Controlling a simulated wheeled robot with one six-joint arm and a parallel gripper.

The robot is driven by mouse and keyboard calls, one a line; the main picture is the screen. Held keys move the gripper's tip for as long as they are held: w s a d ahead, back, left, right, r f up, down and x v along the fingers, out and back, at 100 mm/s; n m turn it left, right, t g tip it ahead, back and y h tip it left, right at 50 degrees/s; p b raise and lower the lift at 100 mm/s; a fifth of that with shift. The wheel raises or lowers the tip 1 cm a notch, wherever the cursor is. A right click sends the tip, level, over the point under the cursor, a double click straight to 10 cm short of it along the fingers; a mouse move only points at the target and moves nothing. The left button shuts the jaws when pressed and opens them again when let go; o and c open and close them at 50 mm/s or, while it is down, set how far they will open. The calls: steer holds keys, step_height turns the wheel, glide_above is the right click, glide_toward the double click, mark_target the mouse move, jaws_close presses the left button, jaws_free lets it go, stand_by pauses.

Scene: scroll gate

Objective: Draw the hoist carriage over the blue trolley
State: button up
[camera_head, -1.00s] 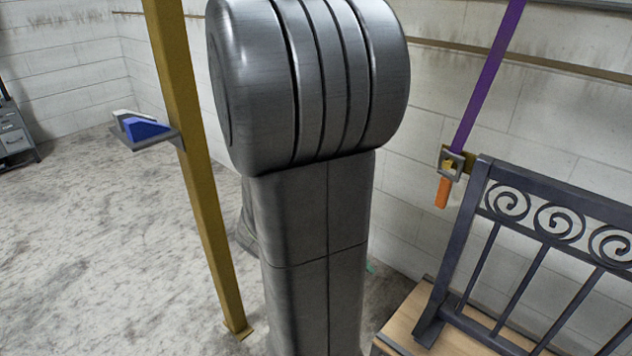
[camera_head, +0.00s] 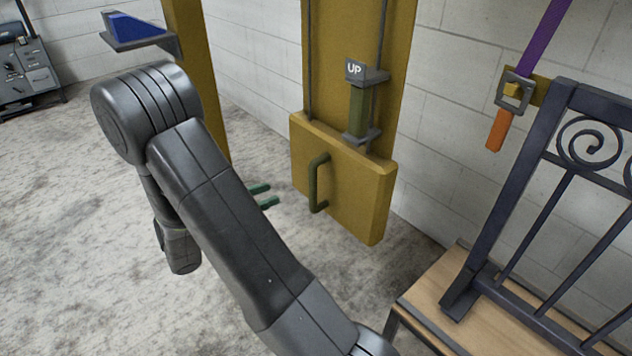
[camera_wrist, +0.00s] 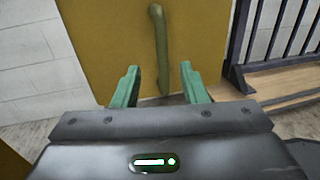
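My gripper (camera_head: 268,195) has green fingers, spread apart with nothing between them. It is left of an olive bar handle (camera_head: 317,184) on the front of a yellow box (camera_head: 352,205), with a gap to it. In the wrist view the handle (camera_wrist: 160,45) stands upright ahead of my open fingers (camera_wrist: 158,84), centred between them, against the yellow face (camera_wrist: 105,40). I cannot tell whether this box is the hoist carriage. It is in front of a yellow upright (camera_head: 338,60). I see no blue trolley; a blue wedge (camera_head: 136,27) sits on a grey bracket (camera_head: 150,43).
A green grip with an "UP" sign (camera_head: 355,70) is above the box. A purple strap (camera_head: 543,38) with an orange end (camera_head: 498,131) hangs at the wall. A dark scroll gate (camera_head: 540,190) stands on a wooden bench (camera_head: 430,297) at right. Grey drawers (camera_head: 27,75) are far left.

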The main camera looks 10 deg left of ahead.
mark_target(313, 178)
steer(key=b+x, duration=0.3)
steer(key=x, duration=1)
steer(key=shift+d, duration=0.15)
jaws_close()
